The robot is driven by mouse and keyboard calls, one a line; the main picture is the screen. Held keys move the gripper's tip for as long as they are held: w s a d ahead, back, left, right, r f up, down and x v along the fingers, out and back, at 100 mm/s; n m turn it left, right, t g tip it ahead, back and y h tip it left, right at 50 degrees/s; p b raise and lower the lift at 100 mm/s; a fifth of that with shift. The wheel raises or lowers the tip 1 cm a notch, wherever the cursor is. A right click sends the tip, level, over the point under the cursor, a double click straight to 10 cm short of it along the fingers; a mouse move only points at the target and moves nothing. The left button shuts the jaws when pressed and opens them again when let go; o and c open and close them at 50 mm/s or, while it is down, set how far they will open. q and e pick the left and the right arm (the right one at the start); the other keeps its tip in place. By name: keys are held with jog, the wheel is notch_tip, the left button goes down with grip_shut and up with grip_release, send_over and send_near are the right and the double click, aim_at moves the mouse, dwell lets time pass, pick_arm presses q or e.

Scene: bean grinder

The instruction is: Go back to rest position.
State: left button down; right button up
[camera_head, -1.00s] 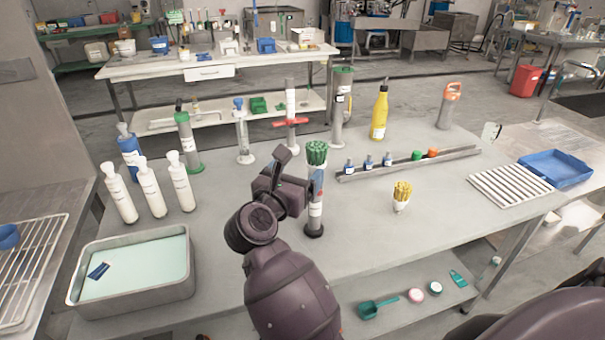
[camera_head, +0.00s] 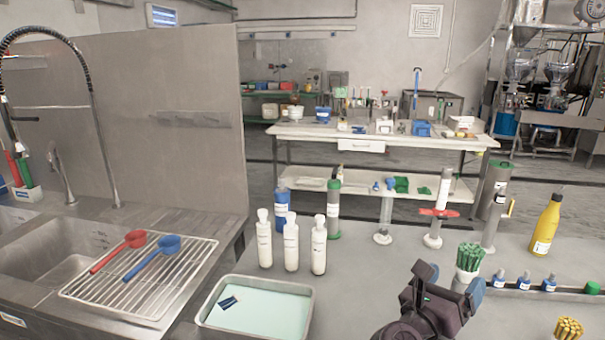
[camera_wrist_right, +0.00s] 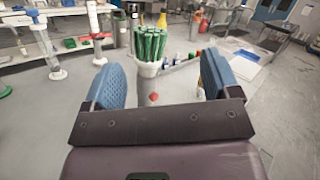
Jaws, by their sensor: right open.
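My right gripper (camera_head: 452,283) is at the lower right of the head view, beside a white-topped holder full of green sticks (camera_head: 469,258). In the right wrist view the blue pads of my right gripper (camera_wrist_right: 163,76) stand wide apart. The holder with the green sticks (camera_wrist_right: 148,47) stands upright in line with the gap between them, with clear space on both sides. Its lower part is hidden by the gripper in the head view. My left gripper is not in view.
Three white bottles (camera_head: 291,242) stand behind a metal tray of pale liquid (camera_head: 305,318). Tall cylinders and a yellow bottle (camera_head: 546,226) stand farther back. At left, a wire rack (camera_head: 185,275) holds a red scoop (camera_head: 120,250) and a blue scoop (camera_head: 150,262).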

jog(key=s+a+f+m+t+y, duration=0.15)
jog(key=s+f+m+y, duration=0.4)
jog(key=m, duration=0.55)
jog(key=s+a+f+m+t+y, duration=0.1)
jog(key=s+f+m+t+y, duration=0.1)
jog(key=f+m+y, duration=0.65)
jog(key=s+a+f+m+t+y, duration=0.1)
jog(key=s+a+f+m+y, duration=0.2)
jog(key=f+m, duration=0.8)
jog(key=s+d+f+n+g, duration=0.1)
jog(key=s+d+f+g, duration=0.1)
jog(key=s, duration=0.3)
jog(key=s+d+f+n+g, duration=0.2)
jog(key=s+f+g, duration=0.1)
jog(key=s+f, duration=0.1)
jog(key=shift+s+d+f+h, duration=0.3)
jog(key=shift+s+d, duration=0.05)
jog(key=shift+s, duration=0.5)
